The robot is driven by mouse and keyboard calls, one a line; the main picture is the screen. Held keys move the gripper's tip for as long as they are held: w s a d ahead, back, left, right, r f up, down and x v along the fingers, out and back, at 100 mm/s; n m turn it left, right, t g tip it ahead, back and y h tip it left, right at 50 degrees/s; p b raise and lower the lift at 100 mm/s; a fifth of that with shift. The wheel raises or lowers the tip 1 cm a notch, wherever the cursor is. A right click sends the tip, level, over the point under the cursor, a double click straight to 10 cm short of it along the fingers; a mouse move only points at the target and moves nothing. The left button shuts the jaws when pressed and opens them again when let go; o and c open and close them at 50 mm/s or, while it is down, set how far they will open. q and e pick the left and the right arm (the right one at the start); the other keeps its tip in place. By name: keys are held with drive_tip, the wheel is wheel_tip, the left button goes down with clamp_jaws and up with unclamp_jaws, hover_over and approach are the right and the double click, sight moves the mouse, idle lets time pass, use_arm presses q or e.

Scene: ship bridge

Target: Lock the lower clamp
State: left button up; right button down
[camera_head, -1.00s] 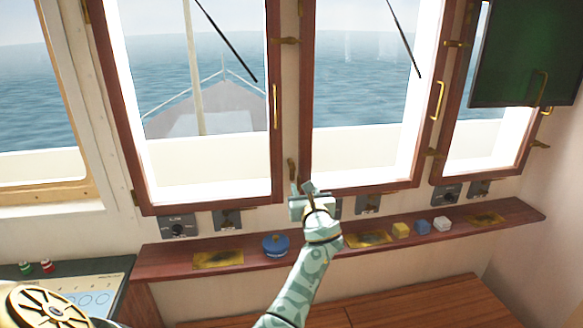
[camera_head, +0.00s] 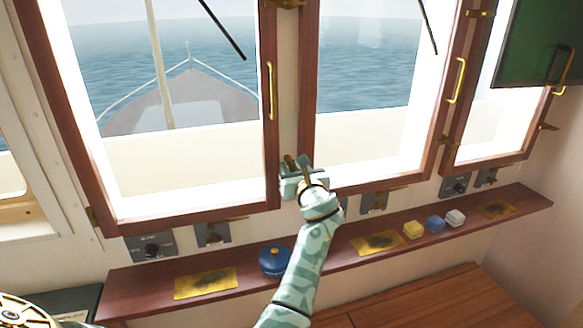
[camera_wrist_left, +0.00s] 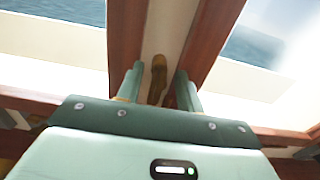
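The lower clamp (camera_head: 290,163) is a small brass lever on the post between the two large front windows, low down, pointing roughly upright. In the left wrist view the clamp (camera_wrist_left: 158,75) stands between the fingertips. My left gripper (camera_head: 302,174) is at the clamp and partly hides it in the head view. In the wrist view its fingers (camera_wrist_left: 157,85) are apart, one on each side of the lever, with a visible gap on both sides. An upper brass clamp (camera_head: 285,3) shows at the top edge. My right gripper is not in view.
Below the windows, a wooden shelf (camera_head: 330,258) holds a blue round pot (camera_head: 274,260), brass plates and yellow (camera_head: 413,229), blue (camera_head: 435,223) and white (camera_head: 455,217) blocks. Switch panels (camera_head: 150,247) line the wall. A dark screen (camera_head: 540,45) hangs at upper right.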

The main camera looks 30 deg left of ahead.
use_arm(q)
drive_tip(key=shift+c, duration=1.2)
clamp_jaws()
